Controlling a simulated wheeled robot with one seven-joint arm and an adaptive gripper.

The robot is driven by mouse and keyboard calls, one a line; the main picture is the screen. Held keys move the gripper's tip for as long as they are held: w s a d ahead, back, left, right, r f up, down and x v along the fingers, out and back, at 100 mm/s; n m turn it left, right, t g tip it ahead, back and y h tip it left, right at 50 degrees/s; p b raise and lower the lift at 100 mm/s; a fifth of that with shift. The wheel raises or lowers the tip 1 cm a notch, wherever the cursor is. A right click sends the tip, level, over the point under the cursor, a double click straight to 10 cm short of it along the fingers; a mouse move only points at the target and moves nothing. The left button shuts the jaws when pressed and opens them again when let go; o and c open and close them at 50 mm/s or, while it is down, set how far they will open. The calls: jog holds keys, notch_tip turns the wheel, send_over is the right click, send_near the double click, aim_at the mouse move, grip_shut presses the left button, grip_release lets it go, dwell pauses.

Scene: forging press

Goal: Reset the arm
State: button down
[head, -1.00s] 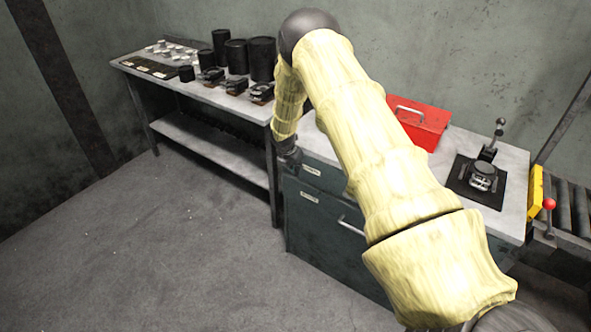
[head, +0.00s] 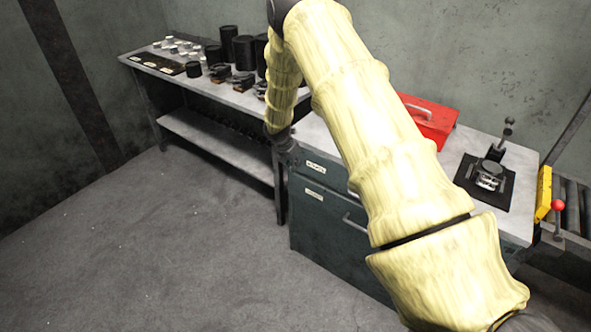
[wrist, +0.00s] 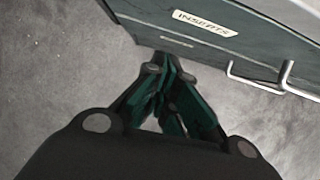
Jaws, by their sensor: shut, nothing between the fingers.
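My arm, in a pale yellow sleeve, crosses the head view from the lower right up to the top middle, then bends down. My gripper (head: 287,160) hangs at its end in front of the dark green cabinet's upper left corner, partly dark against the cabinet. In the wrist view my gripper (wrist: 170,95) points down past the cabinet front, its green-lined fingers together and empty, with grey floor around them. The cabinet (head: 325,235) has labelled drawers; the label "INSERTS" (wrist: 206,23) reads in the wrist view.
A long table (head: 215,97) at the left holds black cylinders, small metal parts and a dark tray. On the cabinet top stand a red toolbox (head: 428,122) and a lever fixture (head: 488,176). A yellow block (head: 543,192) and a red-knobbed lever (head: 558,207) are at the right. The left floor is clear.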

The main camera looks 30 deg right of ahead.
jog(key=shift+b+v, duration=0.55)
jog(key=shift+v, duration=2.1)
jog(key=s+a+f+m+g+y, duration=0.15)
jog(key=s+a+f+m, duration=0.35)
jog(key=s+a+f, duration=0.5)
jog(key=s+a+f+m+t+y, duration=0.1)
jog(key=s+a+f+m+y, duration=0.4)
jog(key=s+f, duration=0.55)
jog(key=s+a+m, duration=0.2)
jog(key=s+m, duration=0.2)
jog(key=s, duration=0.6)
jog(key=s+a+m+h, duration=0.1)
jog(key=s+a+m, duration=0.2)
jog(key=s, duration=0.7)
jog(key=s+a+m+g+h, duration=0.1)
jog(key=s+a+m, duration=0.1)
jog(key=s+m, duration=0.4)
jog(key=s, duration=0.5)
jog(key=shift+a+f, duration=0.3)
jog(key=shift+a, duration=0.05)
jog(key=shift+w+h, duration=0.1)
jog(key=shift+h, duration=0.15)
